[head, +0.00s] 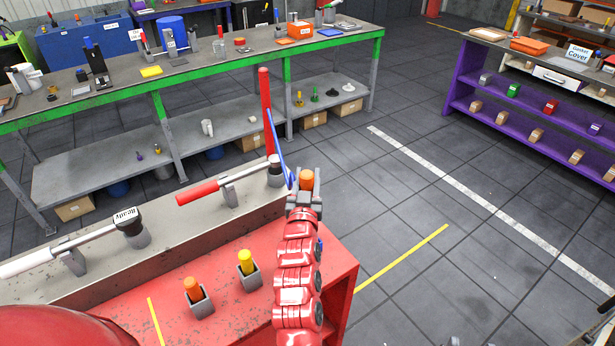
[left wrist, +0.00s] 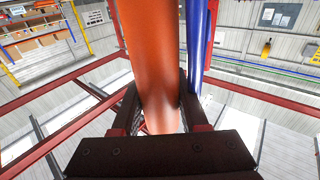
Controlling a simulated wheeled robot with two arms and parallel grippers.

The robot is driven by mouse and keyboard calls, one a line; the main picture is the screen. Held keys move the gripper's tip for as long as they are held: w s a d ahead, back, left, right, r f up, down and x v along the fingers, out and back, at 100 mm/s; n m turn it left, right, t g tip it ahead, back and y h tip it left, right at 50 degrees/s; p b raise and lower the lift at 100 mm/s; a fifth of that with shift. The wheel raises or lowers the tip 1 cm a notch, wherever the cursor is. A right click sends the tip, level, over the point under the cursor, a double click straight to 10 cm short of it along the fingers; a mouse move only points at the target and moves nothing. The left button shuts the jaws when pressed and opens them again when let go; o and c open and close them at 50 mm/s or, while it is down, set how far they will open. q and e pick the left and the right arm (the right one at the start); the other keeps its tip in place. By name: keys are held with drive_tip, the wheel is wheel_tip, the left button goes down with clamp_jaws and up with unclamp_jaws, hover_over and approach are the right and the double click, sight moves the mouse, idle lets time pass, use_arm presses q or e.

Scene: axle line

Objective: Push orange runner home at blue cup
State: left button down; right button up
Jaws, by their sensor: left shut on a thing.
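My left gripper (head: 306,185) is shut on an orange cylinder, the orange runner (head: 306,176), at the right end of the metal rail. In the left wrist view the orange runner (left wrist: 145,70) stands large between the fingers of the left gripper (left wrist: 155,110). A thin blue rod (head: 276,140) leans just left of the gripper; a blue bar (left wrist: 196,45) also shows right of the runner in the wrist view. A grey cup (head: 275,174) stands at the rail end, left of the gripper. I cannot make out a blue cup. My right gripper is out of view.
The rail (head: 170,240) carries a red-handled lever (head: 215,187) and a white-handled lever (head: 60,250). On the red bench (head: 270,315) stand an orange peg (head: 193,287) and a yellow peg (head: 246,262) in grey holders. A red post (head: 265,105) rises behind. Open floor lies right.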

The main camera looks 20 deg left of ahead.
use_arm(q)
drive_tip(key=shift+f, duration=0.1)
idle(0.6)
drive_tip(key=shift+f+b, duration=0.35)
drive_tip(key=shift+b, duration=0.05)
drive_tip(key=shift+f, duration=0.35)
drive_tip(key=shift+f+b, duration=0.35)
drive_tip(key=shift+b, duration=0.15)
drive_tip(key=shift+f+b, duration=1.3)
drive_tip(key=shift+f, duration=0.55)
drive_tip(key=shift+c, duration=1.8)
unclamp_jaws()
drive_tip(key=shift+s+f, duration=0.15)
